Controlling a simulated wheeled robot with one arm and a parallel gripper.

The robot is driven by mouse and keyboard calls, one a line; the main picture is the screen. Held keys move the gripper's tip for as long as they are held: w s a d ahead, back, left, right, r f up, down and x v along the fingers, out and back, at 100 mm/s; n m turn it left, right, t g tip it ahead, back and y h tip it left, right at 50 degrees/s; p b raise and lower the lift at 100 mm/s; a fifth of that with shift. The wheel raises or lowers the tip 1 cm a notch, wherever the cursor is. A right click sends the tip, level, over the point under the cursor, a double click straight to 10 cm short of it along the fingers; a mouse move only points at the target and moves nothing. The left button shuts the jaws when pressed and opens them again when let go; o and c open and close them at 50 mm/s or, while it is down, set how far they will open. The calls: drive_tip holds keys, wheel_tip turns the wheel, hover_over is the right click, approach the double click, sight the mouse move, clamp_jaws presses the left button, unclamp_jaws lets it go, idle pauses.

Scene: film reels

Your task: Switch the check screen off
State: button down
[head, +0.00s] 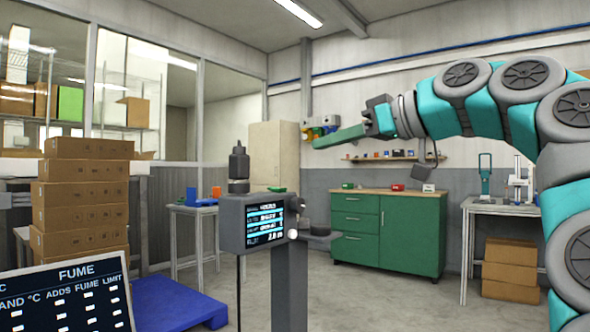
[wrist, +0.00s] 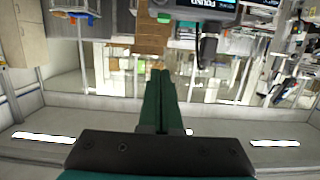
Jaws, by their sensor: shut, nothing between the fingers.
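The check screen (head: 266,222) is a dark grey box on a grey post in the middle of the head view. Its display is lit, with white and blue lines of text and a reading at the bottom. A pale round knob shows at its lower right side. My gripper (head: 316,142) is up and to the right of the screen, with its long green fingers pointing left, apart from it. In the wrist view the scene is upside down. My gripper (wrist: 160,74) is shut and empty there, and the lit screen box (wrist: 205,5) is partly cut off at the top edge.
Stacked cardboard boxes (head: 80,200) and a blue pallet (head: 180,308) stand at the left. A dark sign board (head: 75,295) is at the lower left. A green cabinet (head: 385,232) stands behind the screen on the right. Open floor lies right of the post.

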hover_over(277, 188)
drive_tip(key=d, duration=0.1)
drive_tip(key=shift+w+f, duration=0.15)
drive_tip(key=shift+f, duration=0.4)
drive_tip(key=shift+w+f, duration=0.15)
drive_tip(key=shift+f, duration=0.4)
drive_tip(key=shift+s+d+f, duration=0.1)
drive_tip(key=shift+d+f, duration=0.05)
drive_tip(key=shift+f, duration=1.85)
drive_tip(key=shift+r, duration=0.1)
